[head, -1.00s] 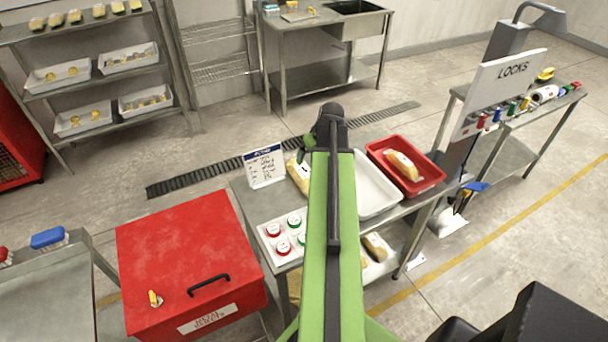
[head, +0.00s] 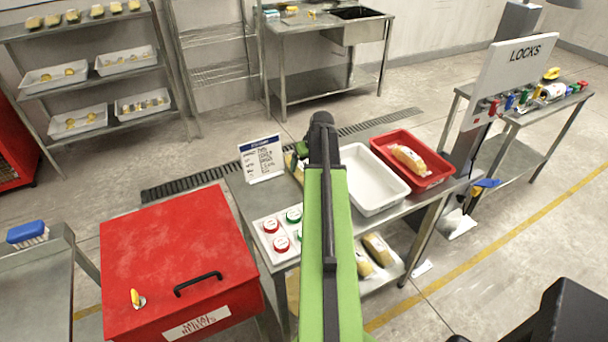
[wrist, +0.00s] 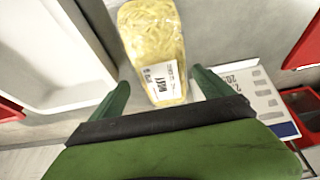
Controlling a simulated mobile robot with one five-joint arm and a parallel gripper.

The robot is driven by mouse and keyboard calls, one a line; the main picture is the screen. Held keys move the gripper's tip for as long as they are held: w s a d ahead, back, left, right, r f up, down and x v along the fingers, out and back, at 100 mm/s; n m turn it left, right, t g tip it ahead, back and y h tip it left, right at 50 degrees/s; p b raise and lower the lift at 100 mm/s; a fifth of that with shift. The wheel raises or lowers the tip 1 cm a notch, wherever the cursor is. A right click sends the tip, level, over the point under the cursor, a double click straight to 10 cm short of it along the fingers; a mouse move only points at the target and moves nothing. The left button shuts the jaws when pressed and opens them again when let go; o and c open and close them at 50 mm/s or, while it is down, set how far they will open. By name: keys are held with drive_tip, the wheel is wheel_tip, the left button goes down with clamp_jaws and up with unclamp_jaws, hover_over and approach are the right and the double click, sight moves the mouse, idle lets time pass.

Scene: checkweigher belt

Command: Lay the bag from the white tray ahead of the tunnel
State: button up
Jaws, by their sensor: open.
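A yellow bag with a white label (wrist: 156,50) lies on the grey steel table, outside the white tray. In the head view only a sliver of it (head: 290,160) shows beside my arm. My gripper (wrist: 160,80) is open, its two green fingers on either side of the bag's labelled end; whether they touch it I cannot tell. In the head view my gripper (head: 307,148) is at the table's far side, mostly hidden by my arm. The white tray (head: 372,182) stands empty right of my arm; it also shows in the wrist view (wrist: 62,95). I cannot make out a tunnel.
A red tray (head: 440,172) with another bag (head: 409,159) stands right of the white tray. A sign (head: 262,160) and a button panel (head: 281,232) are left of my arm. A red lidded box (head: 180,250) stands in front left. More bags (head: 378,249) lie on the lower shelf.

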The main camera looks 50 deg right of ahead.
drive_tip(key=b+x, duration=0.4)
drive_tip(key=x, duration=0.1)
drive_tip(key=shift+w+a+f, duration=0.1)
drive_tip(key=shift+r, duration=0.2)
drive_tip(key=c, duration=1.8)
